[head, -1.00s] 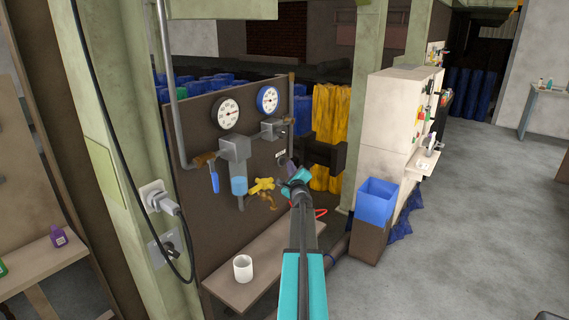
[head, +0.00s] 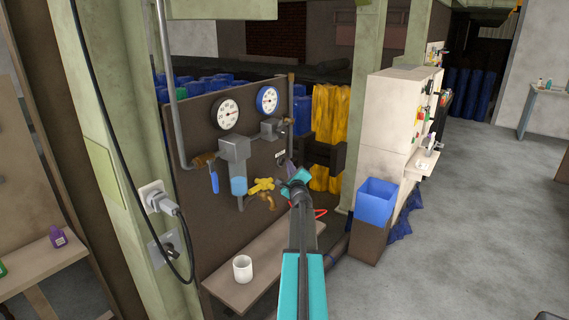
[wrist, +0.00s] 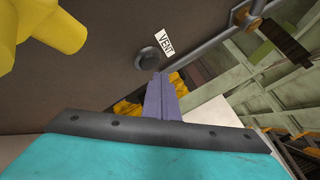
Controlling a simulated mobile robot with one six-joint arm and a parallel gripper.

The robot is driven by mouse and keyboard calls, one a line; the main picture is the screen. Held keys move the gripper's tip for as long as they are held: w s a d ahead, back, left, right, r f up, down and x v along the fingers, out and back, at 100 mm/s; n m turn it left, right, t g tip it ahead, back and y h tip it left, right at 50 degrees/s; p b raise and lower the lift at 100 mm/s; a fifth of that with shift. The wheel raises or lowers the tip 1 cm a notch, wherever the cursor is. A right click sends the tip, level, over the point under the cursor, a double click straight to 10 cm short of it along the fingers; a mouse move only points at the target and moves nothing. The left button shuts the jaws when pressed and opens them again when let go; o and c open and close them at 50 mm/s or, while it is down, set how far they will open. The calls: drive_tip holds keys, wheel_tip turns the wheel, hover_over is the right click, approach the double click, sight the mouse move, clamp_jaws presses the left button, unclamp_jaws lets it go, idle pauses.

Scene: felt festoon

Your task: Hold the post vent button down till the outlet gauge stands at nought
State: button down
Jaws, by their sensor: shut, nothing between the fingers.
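The dark round vent button (wrist: 148,58) sits on the brown panel (head: 192,118), beside a white label reading VENT (wrist: 167,43). My gripper (wrist: 160,77) is shut and empty, its purple fingers pointing at the panel just below the button. I cannot tell whether the fingertips touch it. In the head view my gripper (head: 289,168) is at the panel's right part and hides the button. Two round gauges are on the panel: a dark-rimmed one (head: 228,114) at left and a blue-rimmed one (head: 267,100) at right. I cannot tell which is the outlet gauge, and their readings are too small to read.
A yellow valve handle (head: 262,185) and brass tap (head: 267,201) are left of my gripper; yellow also shows close by in the wrist view (wrist: 60,25). A white mug (head: 243,268) stands on the shelf below (head: 268,262). A blue bin (head: 376,202) stands to the right.

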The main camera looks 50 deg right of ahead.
drive_tip(key=shift+w+b, duration=0.95)
drive_tip(key=shift+b, duration=0.3)
idle(6.8)
